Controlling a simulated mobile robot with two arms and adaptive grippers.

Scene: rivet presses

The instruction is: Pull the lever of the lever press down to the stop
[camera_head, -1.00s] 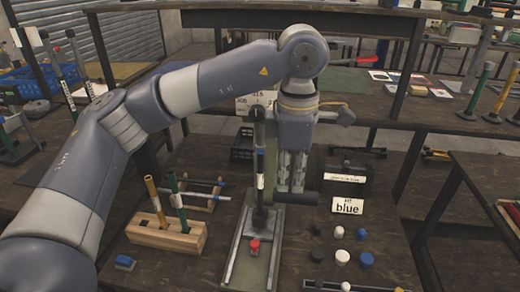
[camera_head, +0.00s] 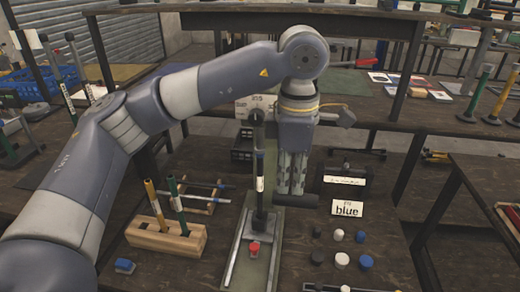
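The lever press (camera_head: 259,160) stands upright on a long grey-green base (camera_head: 240,262) in the middle of the bench. A red piece (camera_head: 254,249) sits low on the base, in front of the column. My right gripper is out of view.
A wooden block (camera_head: 165,237) with a yellow and a green rod stands left of the press. A shelf rises behind.

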